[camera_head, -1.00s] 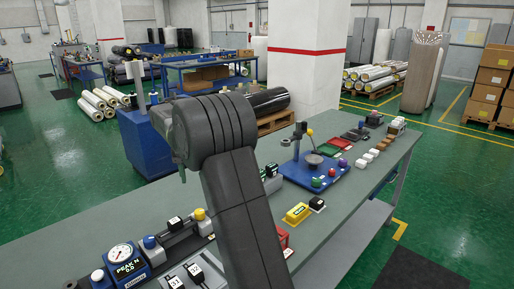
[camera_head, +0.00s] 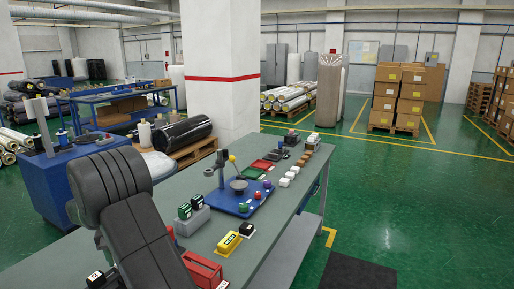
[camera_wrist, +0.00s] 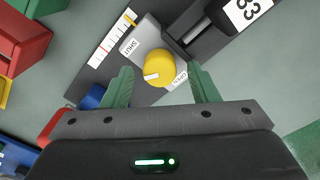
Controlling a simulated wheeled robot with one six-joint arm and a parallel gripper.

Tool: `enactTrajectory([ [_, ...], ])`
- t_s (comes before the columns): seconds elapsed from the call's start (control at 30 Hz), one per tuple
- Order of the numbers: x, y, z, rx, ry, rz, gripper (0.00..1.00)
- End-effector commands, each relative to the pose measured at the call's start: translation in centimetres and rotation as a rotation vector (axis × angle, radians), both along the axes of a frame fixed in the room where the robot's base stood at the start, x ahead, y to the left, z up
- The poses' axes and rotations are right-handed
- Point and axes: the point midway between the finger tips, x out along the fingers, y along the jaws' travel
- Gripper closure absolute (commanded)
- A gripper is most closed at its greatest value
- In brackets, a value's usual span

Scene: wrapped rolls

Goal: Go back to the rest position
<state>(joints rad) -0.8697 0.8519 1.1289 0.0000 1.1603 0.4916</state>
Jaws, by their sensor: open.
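My gripper (camera_wrist: 158,88) shows in the wrist view with its two green fingers apart and nothing held between them. Beyond the fingertips is a yellow knob (camera_wrist: 158,70) on a grey block with labels reading SHUT and OPEN. I cannot tell the gap between fingers and knob, but no finger visibly grips it. In the head view my arm fills the lower left and the gripper itself is not visible.
A blue cabinet (camera_head: 60,190) stands left. Stacked cartons (camera_head: 398,98) stand at the back right. Green floor at right is mostly clear.

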Motion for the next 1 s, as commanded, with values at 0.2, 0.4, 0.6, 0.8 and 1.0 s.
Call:
enactTrajectory([
  [0.2, 0.0, 0.0, 0.0, 0.000, 0.000, 0.000, 0.46],
  [0.4, 0.0, 0.0, 0.7, 0.001, -0.001, -0.021, 0.46],
  [0.6, 0.1, 0.1, 4.0, 0.003, -0.003, -0.021, 0.46],
  [0.8, 0.1, 0.1, 8.1, 0.005, -0.004, -0.021, 0.46],
  [1.0, 0.1, 0.1, 12.1, 0.005, -0.004, -0.021, 0.46],
])
